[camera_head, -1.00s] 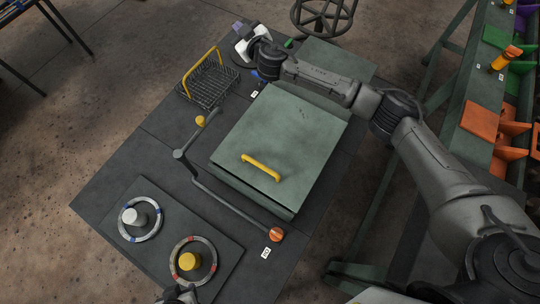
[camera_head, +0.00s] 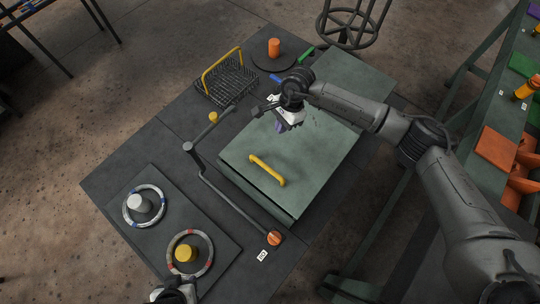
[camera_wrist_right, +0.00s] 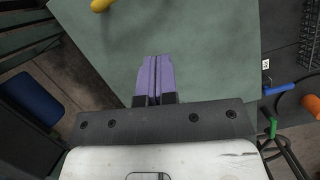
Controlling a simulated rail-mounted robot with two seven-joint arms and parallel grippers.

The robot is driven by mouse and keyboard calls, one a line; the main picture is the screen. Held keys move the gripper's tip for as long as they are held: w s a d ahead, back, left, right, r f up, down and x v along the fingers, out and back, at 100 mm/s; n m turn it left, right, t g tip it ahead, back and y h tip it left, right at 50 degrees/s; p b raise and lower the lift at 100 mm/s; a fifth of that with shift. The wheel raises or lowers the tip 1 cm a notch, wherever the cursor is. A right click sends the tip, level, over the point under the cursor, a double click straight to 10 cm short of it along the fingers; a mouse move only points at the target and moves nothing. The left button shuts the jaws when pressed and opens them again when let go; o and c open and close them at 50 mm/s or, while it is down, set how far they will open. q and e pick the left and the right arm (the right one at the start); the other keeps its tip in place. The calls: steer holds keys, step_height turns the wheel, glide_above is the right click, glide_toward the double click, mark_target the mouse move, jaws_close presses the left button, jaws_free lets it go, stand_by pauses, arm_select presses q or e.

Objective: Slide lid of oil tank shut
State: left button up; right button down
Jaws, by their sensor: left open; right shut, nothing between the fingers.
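The oil tank's green lid (camera_head: 315,158) is a flat plate over the green tank body (camera_head: 262,203), with a yellow bar handle (camera_head: 267,170) near its front edge. My right gripper (camera_head: 281,126) is above the far left part of the lid, apart from the handle. Its purple fingers (camera_wrist_right: 155,78) are shut and empty, over the green surface (camera_wrist_right: 205,55) in the right wrist view; the handle (camera_wrist_right: 102,5) shows at the top edge. My left gripper (camera_head: 172,292) is open at the bottom edge, partly cut off, beside the yellow-knobbed ring.
A bent crank bar with an orange knob (camera_head: 274,238) runs along the tank's left side. A wire basket (camera_head: 228,80) and an orange cylinder (camera_head: 274,47) stand behind. Two ringed posts sit on a front-left plate (camera_head: 165,215). Another green panel (camera_head: 345,85) lies behind the lid.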

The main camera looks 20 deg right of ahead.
steer(key=n, duration=0.2)
steer(key=n+b, duration=0.1)
steer(key=b, duration=0.1)
glide_toward(270, 165)
steer(key=shift+w+d+f, duration=0.15)
steer(key=shift+w+f, duration=0.1)
steer(key=shift+f, duration=0.25)
steer(key=shift+w+d+f, duration=0.15)
steer(key=shift+w+f, duration=0.1)
steer(key=shift+f, duration=0.25)
steer(key=shift+s+a+f+p, duration=0.15)
steer(key=shift+s+a, duration=0.2)
steer(key=shift+a, duration=0.25)
steer(key=shift+s+a+f+p, duration=0.15)
steer(key=shift+s+a, duration=0.2)
steer(key=shift+a, duration=0.25)
steer(key=shift+s+a, duration=0.25)
steer(key=shift+a, duration=0.2)
